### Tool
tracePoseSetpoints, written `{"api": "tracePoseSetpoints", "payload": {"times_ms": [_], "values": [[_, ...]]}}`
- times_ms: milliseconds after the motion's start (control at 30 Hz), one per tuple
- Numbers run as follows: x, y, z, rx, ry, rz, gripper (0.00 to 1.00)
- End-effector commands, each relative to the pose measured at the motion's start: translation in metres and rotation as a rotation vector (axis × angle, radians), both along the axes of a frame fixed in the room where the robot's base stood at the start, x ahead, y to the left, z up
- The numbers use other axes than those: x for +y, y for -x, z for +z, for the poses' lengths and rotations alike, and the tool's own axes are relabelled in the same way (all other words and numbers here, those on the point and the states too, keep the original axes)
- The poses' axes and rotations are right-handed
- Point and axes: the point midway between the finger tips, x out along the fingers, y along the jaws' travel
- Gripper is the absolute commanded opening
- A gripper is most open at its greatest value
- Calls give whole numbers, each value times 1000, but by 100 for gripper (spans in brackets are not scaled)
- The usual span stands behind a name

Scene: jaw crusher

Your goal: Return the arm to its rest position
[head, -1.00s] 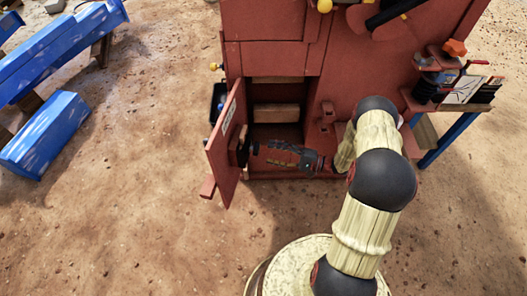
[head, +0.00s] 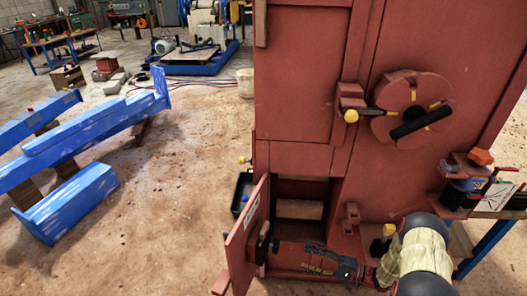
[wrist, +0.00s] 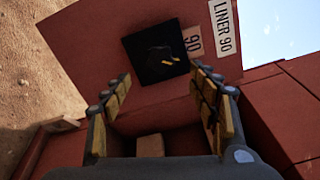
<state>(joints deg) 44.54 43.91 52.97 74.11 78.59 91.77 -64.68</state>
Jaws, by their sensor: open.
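My gripper (head: 285,252) reaches in from the right at the open door (head: 244,232) of the red crusher, low on the machine. In the wrist view my gripper (wrist: 160,88) is open, with its two padded fingers apart and nothing between them. Beyond the fingertips is the door's black handle plate (wrist: 150,62), beside a label reading LINER 90 (wrist: 224,28). I cannot tell whether a finger touches the handle. The open compartment (head: 300,190) lies behind my gripper, with a tan block (head: 300,208) inside.
The red machine body (head: 300,80) rises close behind my arm, with a round hub and black-handled lever (head: 420,123). A side shelf (head: 468,190) with tools stands at right. Blue beams (head: 90,135) lie on the ground at left.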

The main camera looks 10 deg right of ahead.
Motion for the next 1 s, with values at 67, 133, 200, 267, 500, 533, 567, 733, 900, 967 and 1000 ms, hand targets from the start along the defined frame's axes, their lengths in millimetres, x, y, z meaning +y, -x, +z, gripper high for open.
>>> {"api": "tracePoseSetpoints", "payload": {"times_ms": [67,133,200,267,500,533,567,733,900,967,1000], "values": [[0,0,0,9,-6,0,60],[0,0,-1,38,-19,-1,60],[1,1,-7,94,-31,2,60],[6,9,-16,169,-38,26,60],[40,78,-37,523,-28,189,60],[41,84,-33,559,-10,212,60],[42,91,-28,592,12,234,60],[45,118,3,721,156,333,60],[41,140,49,803,367,413,60],[39,147,68,819,457,434,60],[38,151,80,826,520,445,60]]}}
